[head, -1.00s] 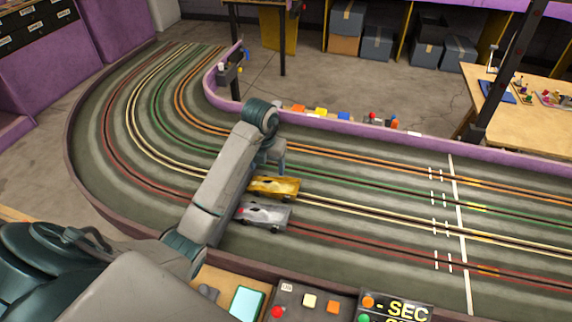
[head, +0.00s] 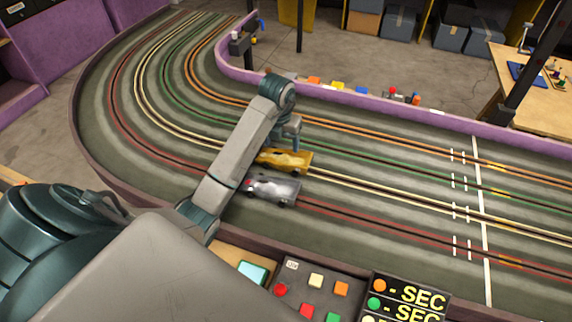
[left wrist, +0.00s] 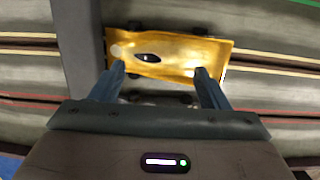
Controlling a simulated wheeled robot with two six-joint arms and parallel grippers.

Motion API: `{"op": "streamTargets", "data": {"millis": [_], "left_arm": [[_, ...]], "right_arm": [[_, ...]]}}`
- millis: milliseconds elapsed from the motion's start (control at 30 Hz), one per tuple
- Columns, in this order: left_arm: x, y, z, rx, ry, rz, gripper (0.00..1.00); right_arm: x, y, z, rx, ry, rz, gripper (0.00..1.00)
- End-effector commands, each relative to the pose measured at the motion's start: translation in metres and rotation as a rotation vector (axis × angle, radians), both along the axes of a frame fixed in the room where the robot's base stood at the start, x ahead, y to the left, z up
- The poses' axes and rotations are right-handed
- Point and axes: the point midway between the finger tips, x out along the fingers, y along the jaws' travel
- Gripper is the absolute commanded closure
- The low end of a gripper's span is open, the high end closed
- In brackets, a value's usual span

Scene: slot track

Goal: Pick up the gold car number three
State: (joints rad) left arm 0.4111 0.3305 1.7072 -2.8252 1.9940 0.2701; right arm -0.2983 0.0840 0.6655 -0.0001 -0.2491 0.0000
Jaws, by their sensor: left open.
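The gold car (head: 290,161) stands on the track at the pale yellow lane, just beyond the silver car (head: 272,189). My left gripper (head: 293,146) is above the gold car, partly hidden by its own wrist in the head view. In the left wrist view the gold car (left wrist: 178,52) lies crosswise in front of the open fingers (left wrist: 158,73). One fingertip overlaps each end part of the car in the picture; I cannot tell whether they touch it. No number can be read on the car. My right gripper is not in view.
A purple wall (head: 400,109) edges the far side of the track. A control panel with coloured buttons (head: 313,291) and a lane sign (head: 405,299) stand at the near edge. The track right of the cars is clear up to the white line (head: 481,205).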

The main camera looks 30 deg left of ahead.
Motion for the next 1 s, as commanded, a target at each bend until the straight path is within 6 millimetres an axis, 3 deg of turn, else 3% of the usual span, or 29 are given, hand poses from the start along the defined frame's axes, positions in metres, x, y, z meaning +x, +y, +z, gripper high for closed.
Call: {"op": "streamTargets", "data": {"millis": [300, 567, 833, 1000], "left_arm": [[0.002, 0.003, -0.040, 0.000, 0.002, 0.000, 0.31], [0.003, 0.003, -0.044, 0.000, 0.000, 0.000, 0.31], [0.003, 0.003, -0.043, 0.000, 0.000, 0.000, 0.84], [0.003, 0.003, -0.043, 0.000, 0.000, 0.000, 0.84]], "right_arm": [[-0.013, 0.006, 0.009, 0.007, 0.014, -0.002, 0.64], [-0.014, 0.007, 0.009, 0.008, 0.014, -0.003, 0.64], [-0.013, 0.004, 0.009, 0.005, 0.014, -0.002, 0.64], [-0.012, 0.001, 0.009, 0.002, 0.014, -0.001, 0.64]]}}
